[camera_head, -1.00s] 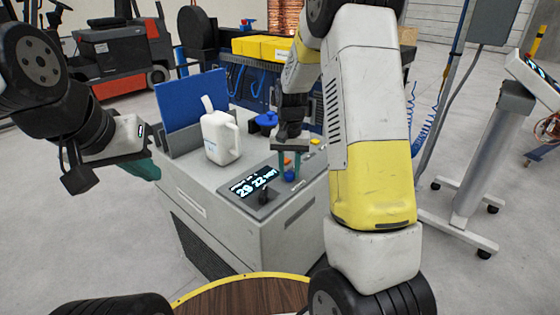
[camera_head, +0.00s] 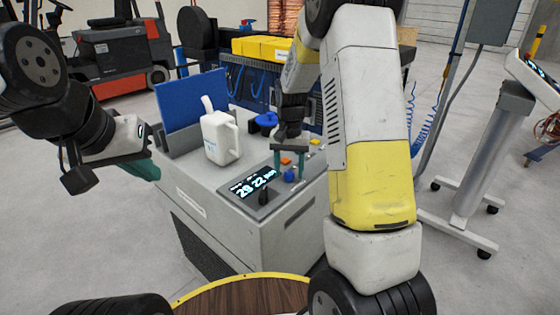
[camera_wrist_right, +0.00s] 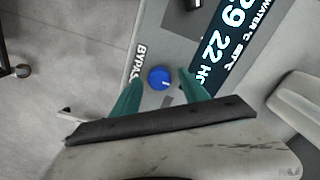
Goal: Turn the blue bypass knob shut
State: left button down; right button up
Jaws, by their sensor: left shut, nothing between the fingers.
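The blue bypass knob (camera_head: 290,176) is on the sloped control panel of the grey cabinet, right of the lit display (camera_head: 256,183). In the right wrist view the round blue knob (camera_wrist_right: 159,78) lies beside the printed BYPASS label. My right gripper (camera_head: 290,172) points down over the panel with its teal fingers apart, one on each side of the knob. In the right wrist view the open fingertips (camera_wrist_right: 162,75) flank the knob with gaps showing; their height relative to it is hard to tell. My left gripper (camera_head: 148,170) is shut and empty left of the cabinet.
A white jug (camera_head: 218,140) and a blue upright panel (camera_head: 190,98) are on the cabinet top (camera_head: 190,175). A larger blue part (camera_head: 265,119) stands behind the panel. Orange (camera_head: 286,160) and yellow (camera_head: 314,142) buttons lie close to my right fingers. A black lever (camera_head: 263,197) is in front.

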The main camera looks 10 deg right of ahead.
aim_at(289, 173)
jog(key=shift+r, duration=3.9)
jog(key=shift+r, duration=0.1)
jog(key=s+r+n+t, duration=0.1)
jog(key=s+r, duration=0.3)
jog(key=s, duration=0.4)
jog(key=s+a+r+n+t+y, duration=0.1)
jog(key=s+r+n+t, duration=0.1)
jog(key=s, duration=0.6)
jog(key=s+a+r+n+t+y, duration=0.1)
jog(key=s+r+t, duration=0.2)
jog(key=s+r, duration=0.4)
jog(key=shift+s, duration=0.75)
